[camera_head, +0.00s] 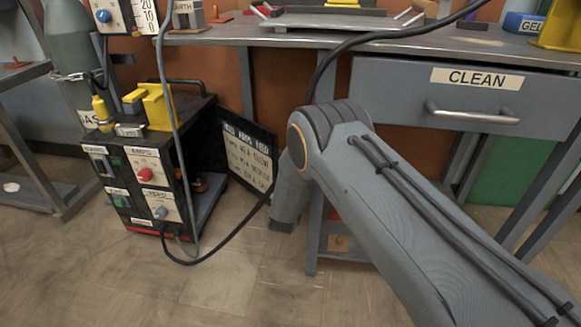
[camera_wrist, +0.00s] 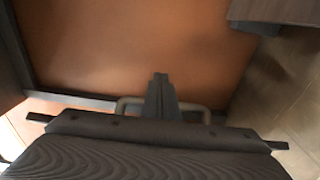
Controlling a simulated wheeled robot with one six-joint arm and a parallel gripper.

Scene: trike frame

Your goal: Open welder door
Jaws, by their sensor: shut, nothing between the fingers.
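The welder (camera_head: 150,185) is a black box on the floor at left in the head view, with labelled knobs and switches on its front. Its side door (camera_head: 247,155) stands swung out to the right, with its lettered face towards me. The side opening shows a floor plate and a small spool-like part inside. My gripper (camera_wrist: 162,82) shows in the wrist view with its fingers shut together and empty, in front of an orange panel. In the head view my arm hides the fingers, just right of the door. I cannot see contact with the door.
A workbench (camera_head: 310,32) stands behind, with a CLEAN drawer (camera_head: 468,95) at right. A dark cable (camera_head: 228,232) loops from the welder's front across the floor towards my arm. A gas cylinder (camera_head: 75,45) is at the left. The front floor is clear.

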